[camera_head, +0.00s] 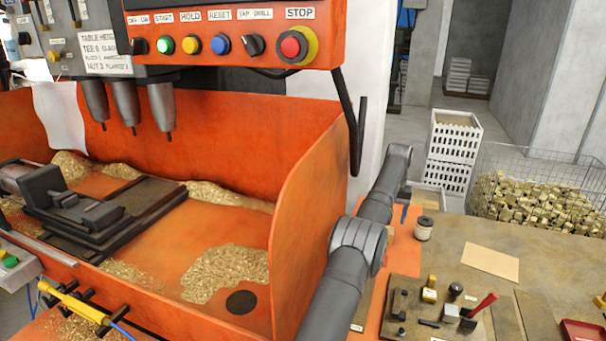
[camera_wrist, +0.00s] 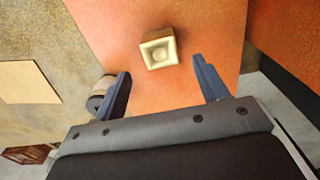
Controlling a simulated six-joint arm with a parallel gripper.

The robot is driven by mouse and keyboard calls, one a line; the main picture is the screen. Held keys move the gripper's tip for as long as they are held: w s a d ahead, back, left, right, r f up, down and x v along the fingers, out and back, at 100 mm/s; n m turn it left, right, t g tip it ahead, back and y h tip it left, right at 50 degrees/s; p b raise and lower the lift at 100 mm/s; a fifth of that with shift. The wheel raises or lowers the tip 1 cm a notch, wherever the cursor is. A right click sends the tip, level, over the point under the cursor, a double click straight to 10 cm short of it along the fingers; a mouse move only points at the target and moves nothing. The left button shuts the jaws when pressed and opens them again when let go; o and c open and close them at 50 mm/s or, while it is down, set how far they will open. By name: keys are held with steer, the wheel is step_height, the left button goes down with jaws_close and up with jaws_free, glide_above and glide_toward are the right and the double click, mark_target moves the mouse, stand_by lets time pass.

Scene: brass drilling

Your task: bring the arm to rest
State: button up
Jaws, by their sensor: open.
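My gripper (camera_wrist: 161,68) shows in the wrist view with its two blue fingers spread wide and nothing between them. A pale brass-coloured square block (camera_wrist: 159,48) with a round recess lies on an orange surface (camera_wrist: 105,25), ahead of the fingertips and apart from them. In the head view my arm (camera_head: 350,265) rises from the bottom, beside the right wall of the orange machine, and bends at the elbow. Its far end is mostly hidden there.
The orange machine tub (camera_head: 220,120) with brass chips stands left of my arm. A small canister (camera_head: 424,228), a sheet of tan paper (camera_head: 491,263) and a tool board (camera_head: 405,325) are on the right bench. A wire basket (camera_head: 540,180) of brass pieces stands behind.

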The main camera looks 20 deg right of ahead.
step_height(320, 180, down, 8)
steer(key=shift+r, duration=0.2)
step_height(320, 180, up, 4)
steer(key=shift+f, duration=0.25)
steer(key=shift+r, duration=0.7)
steer(key=shift+s, duration=0.2)
